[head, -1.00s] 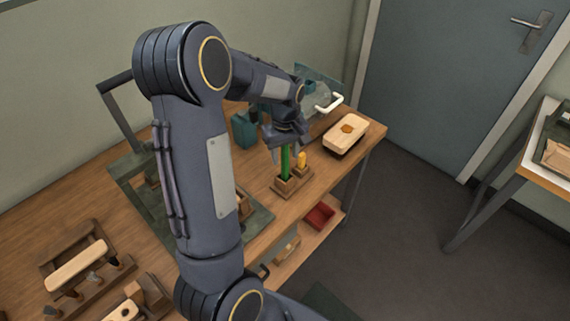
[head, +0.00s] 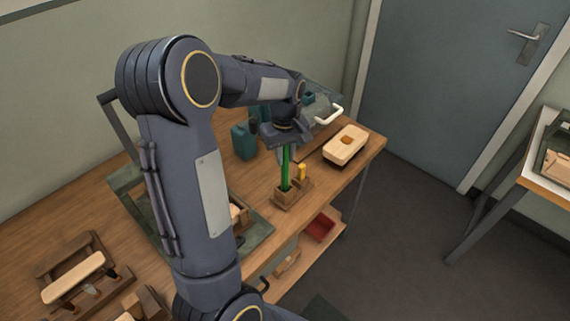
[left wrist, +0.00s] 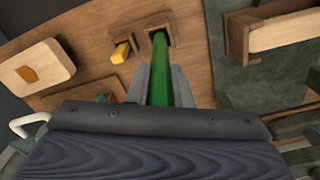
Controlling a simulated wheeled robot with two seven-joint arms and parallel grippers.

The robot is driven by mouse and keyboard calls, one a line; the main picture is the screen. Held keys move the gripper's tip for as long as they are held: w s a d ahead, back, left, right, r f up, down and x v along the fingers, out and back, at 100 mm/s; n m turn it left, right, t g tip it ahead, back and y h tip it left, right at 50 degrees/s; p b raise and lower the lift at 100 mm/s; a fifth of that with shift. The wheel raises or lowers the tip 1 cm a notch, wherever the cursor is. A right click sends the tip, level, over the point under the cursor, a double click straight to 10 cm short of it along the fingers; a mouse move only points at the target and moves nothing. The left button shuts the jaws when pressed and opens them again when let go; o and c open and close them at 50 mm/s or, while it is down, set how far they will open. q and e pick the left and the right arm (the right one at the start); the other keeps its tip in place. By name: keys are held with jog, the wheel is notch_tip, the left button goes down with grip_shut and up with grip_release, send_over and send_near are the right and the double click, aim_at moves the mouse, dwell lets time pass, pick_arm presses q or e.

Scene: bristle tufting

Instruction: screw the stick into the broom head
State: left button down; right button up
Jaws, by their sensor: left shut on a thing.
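A green stick (head: 286,172) stands upright with its lower end in a wooden holder (head: 291,196). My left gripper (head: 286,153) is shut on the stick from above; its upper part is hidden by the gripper. In the left wrist view, the stick (left wrist: 159,75) runs between the grey fingers (left wrist: 160,85) toward the holder's square socket. A pale wooden block with an orange-brown patch on top (head: 345,146), perhaps the broom head, lies to the right of the holder. It also shows in the left wrist view (left wrist: 37,64). My right gripper is not in view.
A teal container (head: 243,141) is to the left, and a white handle (head: 329,116) is behind. A framed tray (head: 262,222) and wooden racks (head: 73,276) occupy the left part of the table.

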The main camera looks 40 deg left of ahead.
pick_arm(q)
notch_tip(320, 180, up, 6)
jog(key=shift+r, duration=0.1)
dwell(0.4)
jog(key=w+d+f+m, duration=0.2)
jog(key=w+d+m, duration=0.1)
jog(key=d+m, duration=0.5)
jog(key=w+d+f+m, duration=0.2)
jog(key=w+d+m, duration=0.2)
jog(key=d+m, duration=0.4)
jog(key=shift+d+f, duration=0.15)
jog(key=shift+d, duration=0.05)
jog(key=shift+w, duration=0.1)
